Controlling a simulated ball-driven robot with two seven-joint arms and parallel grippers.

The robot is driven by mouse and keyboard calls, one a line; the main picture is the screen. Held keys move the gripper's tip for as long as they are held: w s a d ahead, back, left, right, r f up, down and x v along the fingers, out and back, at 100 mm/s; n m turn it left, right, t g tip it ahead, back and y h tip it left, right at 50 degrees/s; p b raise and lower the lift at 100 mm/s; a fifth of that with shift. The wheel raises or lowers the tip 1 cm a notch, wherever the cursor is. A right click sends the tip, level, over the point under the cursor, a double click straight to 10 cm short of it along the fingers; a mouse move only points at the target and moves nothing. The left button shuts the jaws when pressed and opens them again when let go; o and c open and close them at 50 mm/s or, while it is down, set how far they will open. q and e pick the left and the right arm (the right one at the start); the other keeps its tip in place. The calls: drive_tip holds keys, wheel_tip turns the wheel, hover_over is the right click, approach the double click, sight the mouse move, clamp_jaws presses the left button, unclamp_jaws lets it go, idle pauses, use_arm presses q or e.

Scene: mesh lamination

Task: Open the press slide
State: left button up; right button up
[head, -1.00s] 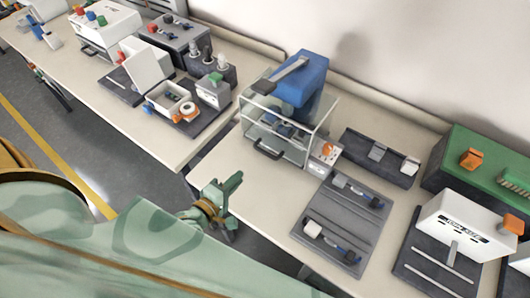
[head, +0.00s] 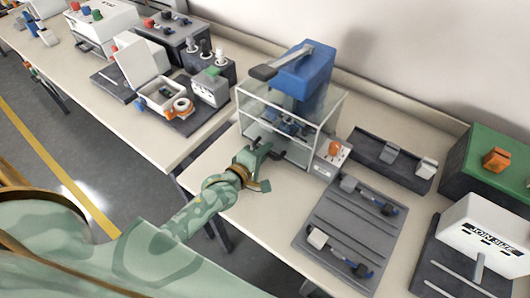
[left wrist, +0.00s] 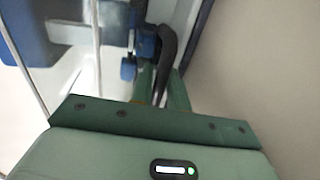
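The press (head: 303,80) has a blue body with a grey lever on top and stands in a clear-walled guard (head: 297,139) on the bench. My left gripper (head: 262,158) is at the guard's lower front, where the slide's black handle is; it mostly hides the handle in the head view. In the left wrist view the curved black handle (left wrist: 168,50) runs down to between the green fingers (left wrist: 160,88). I cannot tell whether the fingers are closed on it. My right gripper is not in view.
A small control box (head: 331,157) with an orange knob stands right of the guard. A grey tray (head: 345,222) with tools lies in front of it. A dark rack (head: 365,152) and a green-topped box (head: 485,135) are further right.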

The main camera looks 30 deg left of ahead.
use_arm(q)
clamp_jaws()
drive_tip(key=p+v, duration=0.1)
drive_tip(key=v, duration=0.1)
drive_tip(key=p+v, duration=0.1)
drive_tip(key=v, duration=0.1)
drive_tip(key=f+p+v, duration=0.1)
drive_tip(key=v, duration=0.1)
drive_tip(key=shift+s+p, duration=0.15)
drive_tip(key=shift+p, duration=0.25)
drive_tip(key=p+v, duration=0.1)
drive_tip(key=v, duration=0.1)
drive_tip(key=f+p+v, duration=0.1)
drive_tip(key=v, duration=0.2)
drive_tip(key=f+p+v, duration=0.1)
drive_tip(key=v, duration=0.2)
drive_tip(key=shift+s, duration=0.45)
drive_tip(key=shift+s+a, duration=0.15)
drive_tip(key=shift+s, duration=0.4)
unclamp_jaws()
